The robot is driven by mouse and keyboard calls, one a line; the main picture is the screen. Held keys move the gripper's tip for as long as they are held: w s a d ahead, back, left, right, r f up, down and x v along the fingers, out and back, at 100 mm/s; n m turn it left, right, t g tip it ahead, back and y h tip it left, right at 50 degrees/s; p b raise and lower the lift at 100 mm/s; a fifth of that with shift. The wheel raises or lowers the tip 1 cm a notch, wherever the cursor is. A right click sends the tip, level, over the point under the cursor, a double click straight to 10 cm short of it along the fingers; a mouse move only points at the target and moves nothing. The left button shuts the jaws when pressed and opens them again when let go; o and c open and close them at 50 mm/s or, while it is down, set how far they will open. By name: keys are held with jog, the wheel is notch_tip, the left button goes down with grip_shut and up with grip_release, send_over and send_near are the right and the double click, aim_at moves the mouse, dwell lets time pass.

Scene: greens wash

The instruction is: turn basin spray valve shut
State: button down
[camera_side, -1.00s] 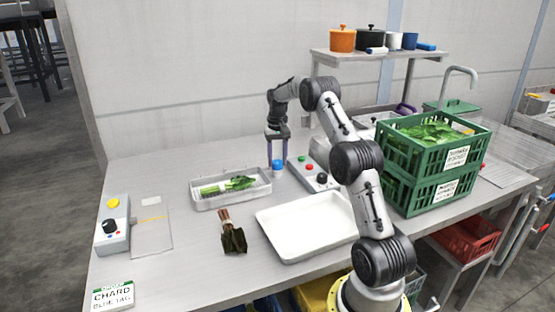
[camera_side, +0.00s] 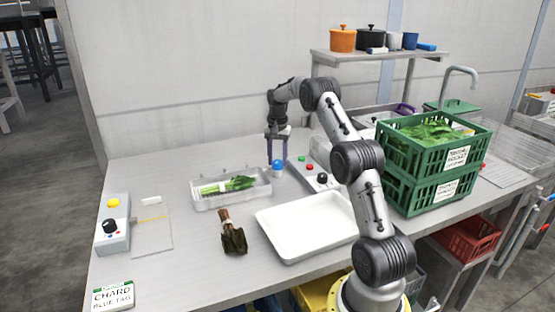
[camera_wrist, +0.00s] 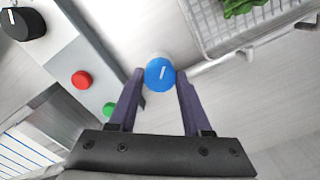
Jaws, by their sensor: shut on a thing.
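The spray valve is a round blue knob (camera_side: 278,165) with a white line on its face. In the wrist view the blue knob (camera_wrist: 159,75) sits between my fingertips, its white line slightly tilted from upright in the picture. My gripper (camera_side: 278,157) points down over it, and its two purple fingers (camera_wrist: 160,82) are closed on the knob's sides. The wash basin (camera_side: 231,197) is a pale see-through tray just left of the valve, with green leafy stalks (camera_side: 228,185) inside. A pale pipe (camera_wrist: 222,62) runs beside the basin near the knob.
A grey control box (camera_side: 313,174) with red and green buttons and a black dial stands close right of the valve. A white tray (camera_side: 295,251) and a dark-leaved bunch (camera_side: 234,236) lie in front. Stacked green crates (camera_side: 412,196) stand right.

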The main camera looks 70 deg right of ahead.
aim_at(278, 162)
jog(key=shift+r, duration=0.1)
jog(key=shift+c, duration=1.7)
grip_release()
notch_tip(278, 162, up, 14)
